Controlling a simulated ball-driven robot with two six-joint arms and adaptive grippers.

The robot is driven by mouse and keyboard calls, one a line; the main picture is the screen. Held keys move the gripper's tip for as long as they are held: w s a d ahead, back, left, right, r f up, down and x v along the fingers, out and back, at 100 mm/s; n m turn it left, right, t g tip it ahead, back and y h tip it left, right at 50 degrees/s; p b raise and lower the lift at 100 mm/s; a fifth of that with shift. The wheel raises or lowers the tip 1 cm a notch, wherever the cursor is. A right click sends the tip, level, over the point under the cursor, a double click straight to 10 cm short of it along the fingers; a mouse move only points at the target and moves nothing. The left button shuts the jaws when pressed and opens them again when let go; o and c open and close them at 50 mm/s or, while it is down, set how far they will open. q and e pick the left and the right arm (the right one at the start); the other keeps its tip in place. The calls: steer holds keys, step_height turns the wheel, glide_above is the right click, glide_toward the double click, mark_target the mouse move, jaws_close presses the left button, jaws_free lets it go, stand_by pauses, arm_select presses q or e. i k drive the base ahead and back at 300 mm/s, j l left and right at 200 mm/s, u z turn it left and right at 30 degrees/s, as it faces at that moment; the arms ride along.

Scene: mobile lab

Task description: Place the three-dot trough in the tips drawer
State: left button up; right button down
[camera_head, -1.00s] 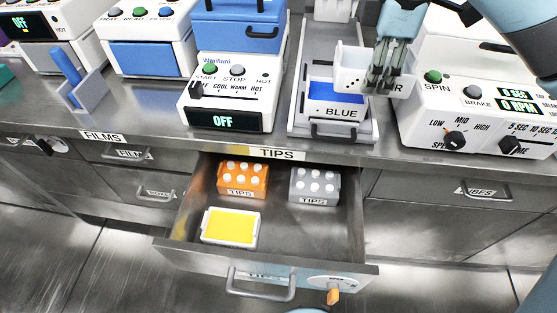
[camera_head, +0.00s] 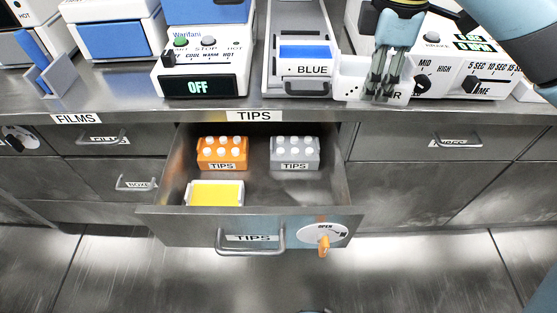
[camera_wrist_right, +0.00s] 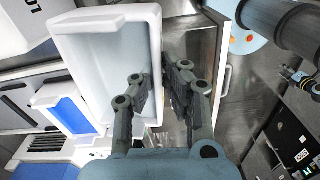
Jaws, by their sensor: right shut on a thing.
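The dots are too small to count surely. My right gripper (camera_head: 381,96) is shut on its wall. In the right wrist view, the trough (camera_wrist_right: 95,50) looks empty, and one wall lies between the fingers (camera_wrist_right: 158,85). The tips drawer (camera_head: 190,228) is pulled open below and to the left of the trough. My left gripper is not in view.
The drawer holds an orange tips box (camera_head: 222,153), a grey tips box (camera_head: 295,153) and a yellow-filled white trough (camera_head: 215,193). Its right front floor is bare. The blue-lined tray (camera_head: 305,68) stands on the counter above, beside a heater showing OFF (camera_head: 200,85).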

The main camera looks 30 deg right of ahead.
mark_target(295, 194)
steer(key=i+j+z, duration=0.1)
steer(key=z, duration=0.3)
steer(key=j+z, duration=0.35)
steer(key=i+j+z, duration=0.1)
steer(key=z, duration=0.3)
steer(key=j+z, duration=0.2)
steer(key=z, duration=0.15)
steer(key=j+z, duration=0.2)
steer(key=j, duration=0.55)
steer(key=k+j+z, duration=0.15)
steer(key=j, duration=0.6)
